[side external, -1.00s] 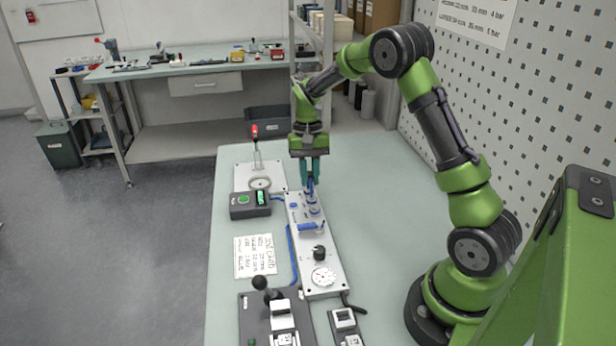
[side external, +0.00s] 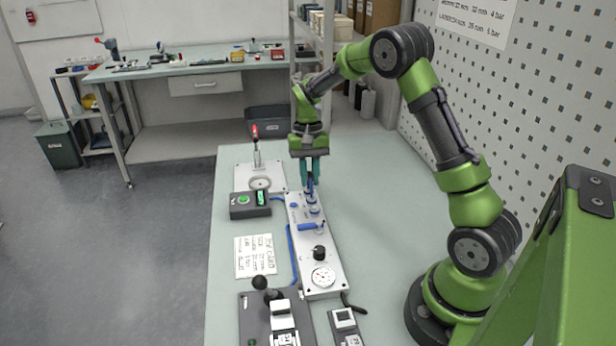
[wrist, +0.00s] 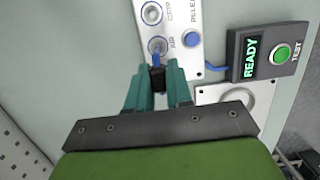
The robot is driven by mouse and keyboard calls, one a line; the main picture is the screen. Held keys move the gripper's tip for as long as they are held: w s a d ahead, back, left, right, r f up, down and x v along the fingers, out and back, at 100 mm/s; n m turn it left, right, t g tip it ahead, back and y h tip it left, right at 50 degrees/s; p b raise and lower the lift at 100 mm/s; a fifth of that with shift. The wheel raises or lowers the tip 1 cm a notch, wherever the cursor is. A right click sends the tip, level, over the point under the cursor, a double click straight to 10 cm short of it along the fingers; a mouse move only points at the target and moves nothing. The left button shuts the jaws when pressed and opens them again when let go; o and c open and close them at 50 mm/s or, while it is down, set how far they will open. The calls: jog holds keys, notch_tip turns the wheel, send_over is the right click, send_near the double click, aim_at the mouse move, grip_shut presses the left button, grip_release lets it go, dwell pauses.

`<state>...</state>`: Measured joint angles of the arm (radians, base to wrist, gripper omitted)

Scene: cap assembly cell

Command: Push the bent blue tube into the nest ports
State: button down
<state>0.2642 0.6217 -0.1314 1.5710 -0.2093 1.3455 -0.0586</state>
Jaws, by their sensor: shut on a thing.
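My gripper (side external: 311,172) is shut on the blue tube (side external: 311,187), fingers pointing down over the far end of the white port panel (side external: 323,262). In the wrist view the gripper (wrist: 159,68) has a dark piece between its teal fingertips. A short blue length of the tube (wrist: 156,59) shows beyond them, at the round port marked AIR (wrist: 157,46). A second port (wrist: 151,13) sits farther along the panel. The fingers hide most of the tube. I cannot tell whether its ends are seated.
A tester (side external: 250,205) reading READY, with a green button, stands left of the panel. A red-handled clamp (side external: 255,140) is behind it. A blue-handled valve (side external: 312,227), black knob (side external: 319,253) and gauge (side external: 323,277) stand nearer on the panel. The bench right of it is clear.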

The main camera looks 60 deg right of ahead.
jog(key=shift+f, duration=0.85)
dwell(0.3)
jog(key=c, duration=0.9)
grip_release()
jog(key=shift+c, duration=0.2)
jog(key=shift+r, duration=0.1)
notch_tip(320, 180, up, 16)
jog(key=w+d, duration=0.2)
jog(key=s+a+r+n+t, duration=0.1)
jog(key=s+a+t, duration=0.3)
jog(key=s+a, duration=0.5)
jog(key=s+a+r+n+t, duration=0.2)
jog(key=s+a+n+t, duration=0.2)
jog(key=s+a, duration=0.6)
jog(key=shift+s+t, duration=0.4)
